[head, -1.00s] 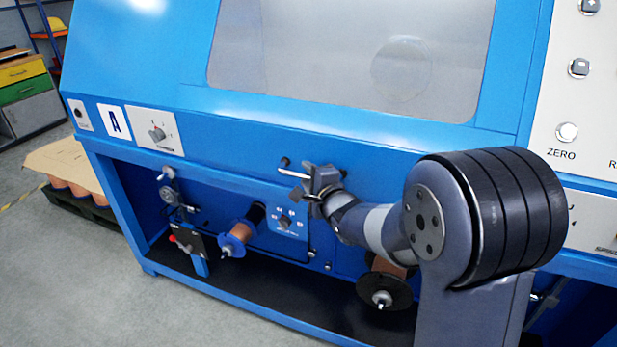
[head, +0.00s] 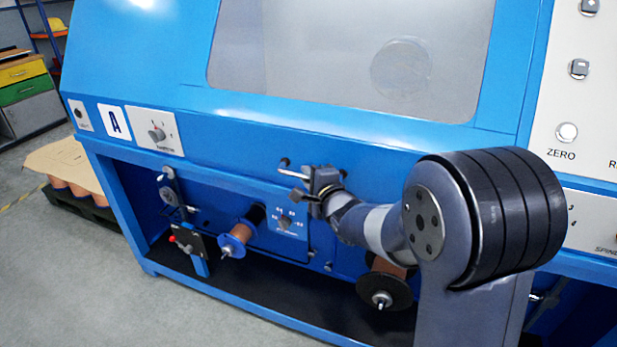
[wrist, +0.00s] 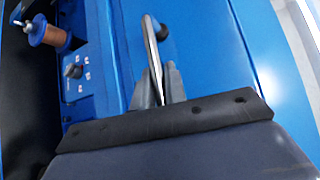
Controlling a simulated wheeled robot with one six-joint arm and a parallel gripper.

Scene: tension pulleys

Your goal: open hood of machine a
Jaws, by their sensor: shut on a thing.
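Machine A is the large blue cabinet marked with a white "A" plate (head: 114,121). Its hood (head: 150,60), with a grey window (head: 350,50), looks down in the head view. The hood's bar handle (head: 285,162) sticks out low on the front, partly hidden by my gripper. My gripper (head: 308,186) is at that handle. In the wrist view the metal handle (wrist: 152,45) runs between the fingers of my gripper (wrist: 158,88), which are shut on it.
Below the hood are copper-wire spools (head: 236,240), a small dial panel (head: 286,222) and a black spool (head: 383,290). A control panel (head: 568,132) is at the right. Pallet goods (head: 70,165) stand on the left. Grey floor is free at the front left.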

